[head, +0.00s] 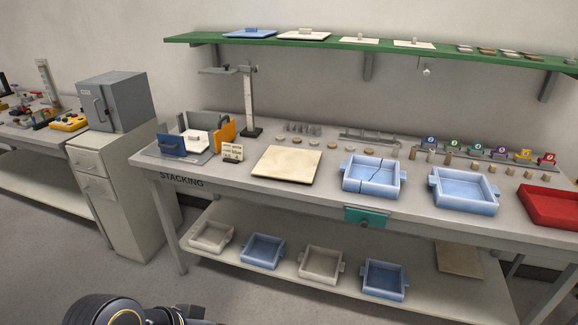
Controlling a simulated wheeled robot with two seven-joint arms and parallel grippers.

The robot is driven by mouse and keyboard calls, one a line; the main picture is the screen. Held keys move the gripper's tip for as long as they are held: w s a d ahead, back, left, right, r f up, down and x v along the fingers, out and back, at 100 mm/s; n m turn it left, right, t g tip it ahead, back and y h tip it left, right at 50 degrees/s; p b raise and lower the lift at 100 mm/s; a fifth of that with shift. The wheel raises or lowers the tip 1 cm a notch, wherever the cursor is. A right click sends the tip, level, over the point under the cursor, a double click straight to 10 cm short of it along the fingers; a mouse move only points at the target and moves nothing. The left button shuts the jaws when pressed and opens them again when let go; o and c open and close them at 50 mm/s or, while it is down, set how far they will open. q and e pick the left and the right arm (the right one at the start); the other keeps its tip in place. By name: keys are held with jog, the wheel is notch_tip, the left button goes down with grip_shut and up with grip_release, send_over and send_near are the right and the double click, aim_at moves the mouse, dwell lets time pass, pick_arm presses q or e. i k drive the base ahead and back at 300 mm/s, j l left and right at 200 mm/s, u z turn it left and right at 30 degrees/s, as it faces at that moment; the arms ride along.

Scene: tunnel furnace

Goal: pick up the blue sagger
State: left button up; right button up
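Blue saggers, square trays with side lugs, are in several places in the head view. Two more are on the lower shelf: a blue sagger (262,250) left of centre and a darker blue sagger (385,279) to the right. Neither gripper is in view. Only a dark part of my arm shows at the bottom left.
The stacking table (235,193) holds a beige board (287,164), a red tray (553,206) and rows of small pieces. Grey saggers (211,236) (320,264) share the lower shelf (340,303). A green shelf (350,43) hangs above. A teal piece (366,217) is on the front edge.

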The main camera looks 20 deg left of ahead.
aim_at(456, 190)
jog(key=u, duration=0.3)
jog(key=i+l+u, duration=0.1)
jog(key=l+u, duration=0.2)
jog(key=u, duration=0.15)
jog(key=l+u, duration=0.3)
jog(key=u, duration=0.2)
jog(key=l+u, duration=0.55)
jog(key=l, duration=0.3)
jog(key=k+l, duration=0.1)
jog(key=l, duration=0.35)
jog(key=k+l+u, duration=0.15)
jog(key=l, duration=0.65)
jog(key=k+l+u, duration=0.15)
jog(key=l, duration=0.65)
jog(key=k+l+u, duration=0.15)
jog(key=l, duration=0.25)
